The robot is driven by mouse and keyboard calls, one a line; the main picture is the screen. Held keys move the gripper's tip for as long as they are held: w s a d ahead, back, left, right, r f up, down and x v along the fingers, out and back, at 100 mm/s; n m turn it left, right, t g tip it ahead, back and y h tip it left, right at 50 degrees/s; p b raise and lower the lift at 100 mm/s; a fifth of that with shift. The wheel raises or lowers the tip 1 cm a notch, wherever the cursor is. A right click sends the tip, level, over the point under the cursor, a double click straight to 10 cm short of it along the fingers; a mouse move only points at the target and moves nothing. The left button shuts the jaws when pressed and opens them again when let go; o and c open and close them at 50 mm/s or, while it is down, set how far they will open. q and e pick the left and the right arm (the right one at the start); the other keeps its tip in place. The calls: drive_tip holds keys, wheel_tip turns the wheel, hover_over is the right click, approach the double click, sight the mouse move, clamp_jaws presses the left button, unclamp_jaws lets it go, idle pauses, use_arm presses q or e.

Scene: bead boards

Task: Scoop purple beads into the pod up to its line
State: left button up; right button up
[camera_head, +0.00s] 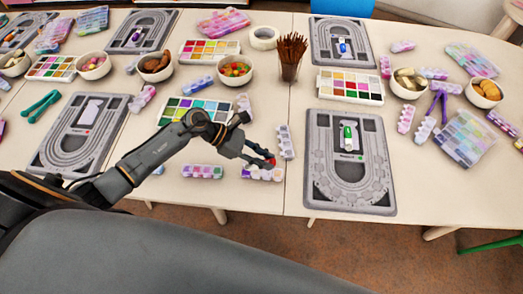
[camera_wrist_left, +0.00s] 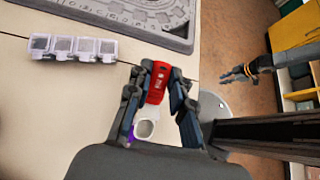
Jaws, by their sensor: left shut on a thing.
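My left gripper (camera_head: 268,158) is shut on a small red tool (camera_head: 270,162), probably the scoop. In the left wrist view, the red tool (camera_wrist_left: 157,82) sits between the fingers of the left gripper (camera_wrist_left: 160,85). A pale, round cup-like part (camera_wrist_left: 145,128) shows below it, with a bit of purple beside it. In the head view the tool is just over a clear pod strip (camera_head: 262,174) with purple contents, partly hidden by the gripper. Another clear pod strip (camera_head: 284,142) stands beside it; it shows in the left wrist view (camera_wrist_left: 73,47). I cannot make out a fill line. My right gripper (camera_wrist_left: 238,73) shows small in the left wrist view.
A grey bead board (camera_head: 383,190) lies right of the gripper. A bead palette (camera_head: 190,112) lies behind my left arm, and a pod strip (camera_head: 203,171) lies to the left. A cup of brown sticks (camera_head: 290,70) stands behind. The table's front edge is close.

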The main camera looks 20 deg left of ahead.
use_arm(q)
drive_tip(key=shift+w+d+f+g+y+p, duration=0.15)
drive_tip(key=shift+d+y+p, duration=0.35)
drive_tip(key=shift+p, duration=0.75)
drive_tip(key=shift+w+d+f+g+y+p, duration=0.1)
drive_tip(key=shift+d+g+y+p, duration=0.15)
drive_tip(key=shift+y+p, duration=0.75)
drive_tip(key=shift+w+d+f+g+y+p, duration=0.1)
drive_tip(key=shift+d+y+p, duration=0.3)
drive_tip(key=shift+p, duration=1.1)
drive_tip(key=r+p, duration=0.1)
drive_tip(key=d+r+y+p, duration=0.1)
drive_tip(key=p, duration=0.1)
drive_tip(key=shift+w+r, duration=0.1)
drive_tip(key=shift+r, duration=0.2)
